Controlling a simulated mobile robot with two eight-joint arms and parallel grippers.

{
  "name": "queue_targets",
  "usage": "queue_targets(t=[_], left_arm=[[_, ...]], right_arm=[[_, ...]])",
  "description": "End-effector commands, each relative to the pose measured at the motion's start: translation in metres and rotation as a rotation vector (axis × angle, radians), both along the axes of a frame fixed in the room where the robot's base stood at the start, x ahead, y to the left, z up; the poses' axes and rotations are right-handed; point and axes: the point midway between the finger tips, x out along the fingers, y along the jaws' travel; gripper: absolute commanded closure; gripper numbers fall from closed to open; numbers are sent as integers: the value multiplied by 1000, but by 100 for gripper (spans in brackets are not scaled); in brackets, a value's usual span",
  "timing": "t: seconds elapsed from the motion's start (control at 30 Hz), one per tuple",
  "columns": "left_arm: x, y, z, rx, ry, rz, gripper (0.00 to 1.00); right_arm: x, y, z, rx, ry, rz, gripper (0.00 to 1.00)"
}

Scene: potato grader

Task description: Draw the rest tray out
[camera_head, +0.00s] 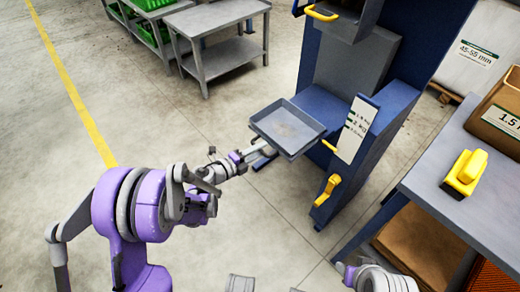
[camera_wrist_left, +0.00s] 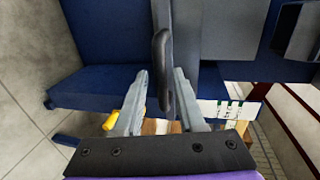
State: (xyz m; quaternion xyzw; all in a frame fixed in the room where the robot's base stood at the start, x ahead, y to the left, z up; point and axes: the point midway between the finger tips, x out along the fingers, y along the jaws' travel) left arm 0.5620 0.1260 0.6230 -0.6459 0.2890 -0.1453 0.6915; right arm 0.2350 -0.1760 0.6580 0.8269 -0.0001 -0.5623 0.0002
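The rest tray (camera_head: 287,130) is a shallow grey square tray with a raised rim. It sticks out from the front of the blue grader (camera_head: 395,100). My left gripper (camera_head: 268,147) is at the tray's near left edge; the fingers are small in the head view. In the left wrist view, the left gripper's fingers (camera_wrist_left: 161,88) are apart on either side of a dark upright bar (camera_wrist_left: 161,60), which looks like the tray's handle or rim. Narrow gaps show beside the bar, so the fingers do not look closed on it.
Yellow handles (camera_head: 326,190) stick out low on the grader near a white label panel (camera_head: 356,128). A grey table (camera_head: 450,205) with a yellow tool (camera_head: 464,172) and a cardboard box (camera_head: 497,112) stands at right. A grey cart (camera_head: 215,30) stands behind. Floor left of the tray is clear.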

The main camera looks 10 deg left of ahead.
Motion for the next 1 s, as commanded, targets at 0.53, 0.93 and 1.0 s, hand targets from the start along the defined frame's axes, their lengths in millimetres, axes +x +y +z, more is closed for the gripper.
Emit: queue_targets(t=[0.53,0.93,1.0], left_arm=[[-19,15,7,-1,-1,3,53],[-77,57,22,-1,-1,3,53],[-82,60,23,-1,0,2,53]], right_arm=[[-1,0,5,0,-1,0,50],[-3,0,16,0,-3,0,50],[-3,0,16,0,-3,0,50]])
